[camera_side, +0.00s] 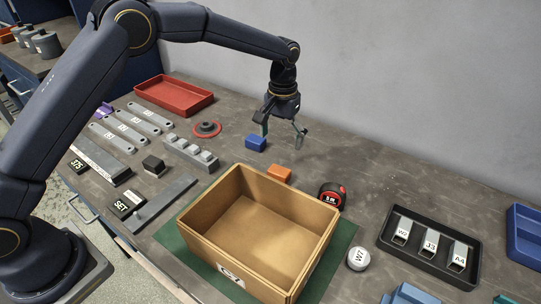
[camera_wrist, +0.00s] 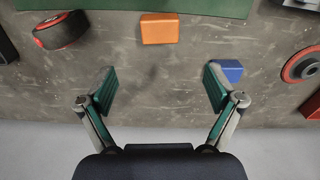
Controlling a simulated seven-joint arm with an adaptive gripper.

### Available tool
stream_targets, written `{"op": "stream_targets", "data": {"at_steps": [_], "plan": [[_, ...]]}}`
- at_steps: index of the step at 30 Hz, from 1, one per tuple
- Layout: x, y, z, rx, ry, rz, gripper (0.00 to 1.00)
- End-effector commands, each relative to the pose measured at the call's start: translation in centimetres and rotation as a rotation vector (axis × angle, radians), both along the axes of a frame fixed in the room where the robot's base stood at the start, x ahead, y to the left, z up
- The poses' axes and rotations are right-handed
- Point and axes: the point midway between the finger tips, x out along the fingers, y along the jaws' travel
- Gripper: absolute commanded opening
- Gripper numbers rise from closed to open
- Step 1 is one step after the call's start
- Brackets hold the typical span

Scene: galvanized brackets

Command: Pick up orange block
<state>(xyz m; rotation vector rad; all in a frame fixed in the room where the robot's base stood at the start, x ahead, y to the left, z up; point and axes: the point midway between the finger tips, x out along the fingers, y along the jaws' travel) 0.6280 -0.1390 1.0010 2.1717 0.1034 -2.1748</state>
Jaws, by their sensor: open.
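The orange block (camera_side: 279,173) lies on the grey bench just behind the cardboard box. It also shows in the wrist view (camera_wrist: 159,29), at the top middle, beyond my fingertips and roughly centred between them. My gripper (camera_side: 283,126) hangs above the bench, behind the block, with its fingers spread and nothing between them. In the wrist view the two green-padded fingers of my gripper (camera_wrist: 160,88) stand wide apart. A gap of bare bench separates them from the block.
A blue block (camera_side: 256,142) lies close by, near one finger in the wrist view (camera_wrist: 228,71). The cardboard box (camera_side: 193,246) stands on a green mat (camera_side: 337,253). A black and red tape measure (camera_side: 332,194) and a red-black disc (camera_side: 207,129) lie nearby. A wall runs behind the bench.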

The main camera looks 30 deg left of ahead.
Motion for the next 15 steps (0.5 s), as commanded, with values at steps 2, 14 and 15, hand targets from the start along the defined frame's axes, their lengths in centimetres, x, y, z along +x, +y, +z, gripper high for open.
{"op": "stream_targets", "data": {"at_steps": [2,14,15], "plan": [[-0.1,0.0,-2.0,0.002,0.005,0.0,0.92],[-0.2,0.0,-7.1,0.0,0.001,0.001,0.92],[-0.3,0.0,-7.6,0.0,0.002,0.001,0.92]]}}
